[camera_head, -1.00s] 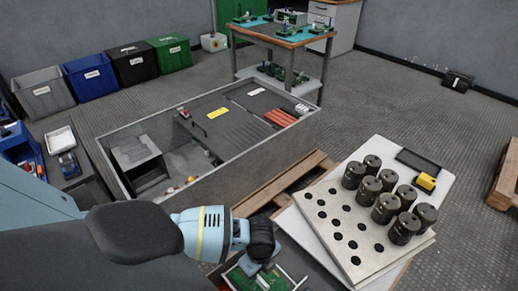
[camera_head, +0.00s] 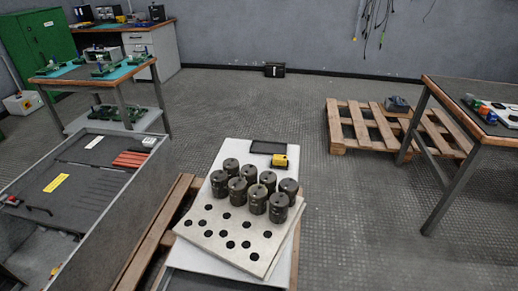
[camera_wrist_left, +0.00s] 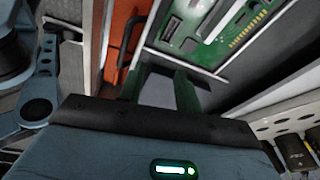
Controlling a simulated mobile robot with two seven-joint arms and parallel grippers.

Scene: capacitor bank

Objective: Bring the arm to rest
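My left gripper (camera_wrist_left: 158,78) shows in the left wrist view. Its two dark fingers stand apart, and I see nothing held between them. Beyond the fingertips is a grey surface, with an orange-red panel (camera_wrist_left: 125,30) to the left and a green circuit board (camera_wrist_left: 215,30) above right. I cannot tell whether the fingers touch anything. Neither arm shows in the head view, and my right gripper is in no view.
In the head view, a perforated plate (camera_head: 232,238) carries several black capacitors (camera_head: 257,198). A yellow device (camera_head: 279,161) lies behind them. A large open grey cabinet (camera_head: 115,190) is at left. A workbench (camera_head: 470,100) and pallet (camera_head: 365,125) are at right. The floor between is clear.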

